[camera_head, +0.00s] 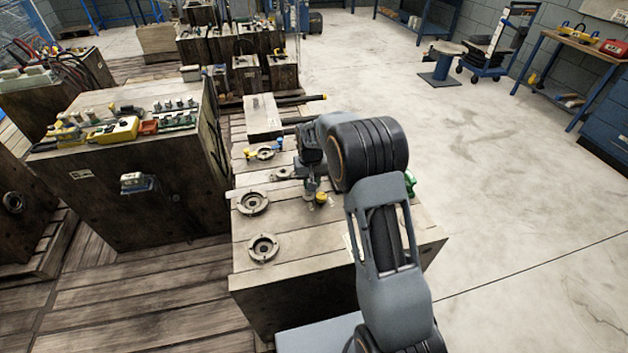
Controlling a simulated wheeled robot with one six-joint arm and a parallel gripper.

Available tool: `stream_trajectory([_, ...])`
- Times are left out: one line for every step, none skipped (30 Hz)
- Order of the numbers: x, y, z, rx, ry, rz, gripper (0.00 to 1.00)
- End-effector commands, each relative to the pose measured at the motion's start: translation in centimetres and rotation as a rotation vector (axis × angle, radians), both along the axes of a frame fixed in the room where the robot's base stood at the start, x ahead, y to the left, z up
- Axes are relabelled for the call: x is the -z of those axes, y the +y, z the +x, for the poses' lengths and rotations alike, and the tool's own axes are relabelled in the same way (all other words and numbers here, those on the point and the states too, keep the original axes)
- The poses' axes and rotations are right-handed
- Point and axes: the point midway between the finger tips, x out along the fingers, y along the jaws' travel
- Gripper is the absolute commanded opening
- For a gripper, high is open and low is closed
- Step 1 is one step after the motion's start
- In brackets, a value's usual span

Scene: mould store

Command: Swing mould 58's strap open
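No number 58 can be read on any mould, so I cannot tell which block is mould 58. The nearest mould block (290,285) is dark with a pale top carrying round ring fittings (263,247). A larger mould block (100,205) stands to its left, with a small unreadable label (80,174) and a metal fitting (137,182) on its front face. I cannot make out for certain which part is a strap. My arm reaches over the nearest block, and my gripper (312,192) appears small above its top, beside a yellow part (321,198). Its fingers are too small and partly hidden to read.
Tools and a yellow case (113,131) lie on the left block. More moulds (240,50) stand behind on wooden pallets. Open concrete floor (500,190) lies to the right, with a blue trolley (490,50) and a workbench (575,45) farther back.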

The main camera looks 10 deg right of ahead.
Motion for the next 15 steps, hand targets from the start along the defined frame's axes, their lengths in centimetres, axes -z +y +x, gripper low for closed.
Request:
stream_trajectory([-0.2, 0.1, 0.2, 0.043, -0.003, 0.000, 0.00])
stream_trajectory([-0.2, 0.2, 0.2, 0.072, -0.003, 0.000, 0.00])
stream_trajectory([-0.2, 0.4, 0.3, 0.110, -0.002, 0.000, 0.00])
stream_trajectory([-0.2, 0.4, 0.4, 0.139, -0.002, 0.000, 0.00])
stream_trajectory([-0.1, 0.5, 0.4, 0.167, -0.002, 0.000, 0.00])
stream_trajectory([-0.2, 0.6, 0.5, 0.205, -0.003, 0.000, 0.00])
stream_trajectory([-0.2, 0.7, 0.6, 0.234, -0.003, 0.000, 0.00])
stream_trajectory([-0.2, 0.8, 0.7, 0.262, -0.003, 0.000, 0.00])
stream_trajectory([-0.2, 0.9, 0.8, 0.300, -0.004, 0.000, 0.00])
stream_trajectory([-0.2, 0.9, 0.8, 0.329, -0.004, 0.000, 0.00])
stream_trajectory([-0.2, 1.0, 0.9, 0.358, -0.003, 0.000, 0.00])
stream_trajectory([-0.2, 1.1, 1.0, 0.395, -0.003, 0.000, 0.00])
stream_trajectory([-0.2, 1.1, 1.1, 0.424, -0.003, 0.000, 0.00])
stream_trajectory([-0.2, 1.2, 1.2, 0.452, -0.003, 0.000, 0.00])
stream_trajectory([-0.2, 1.3, 1.3, 0.490, -0.004, 0.000, 0.00])
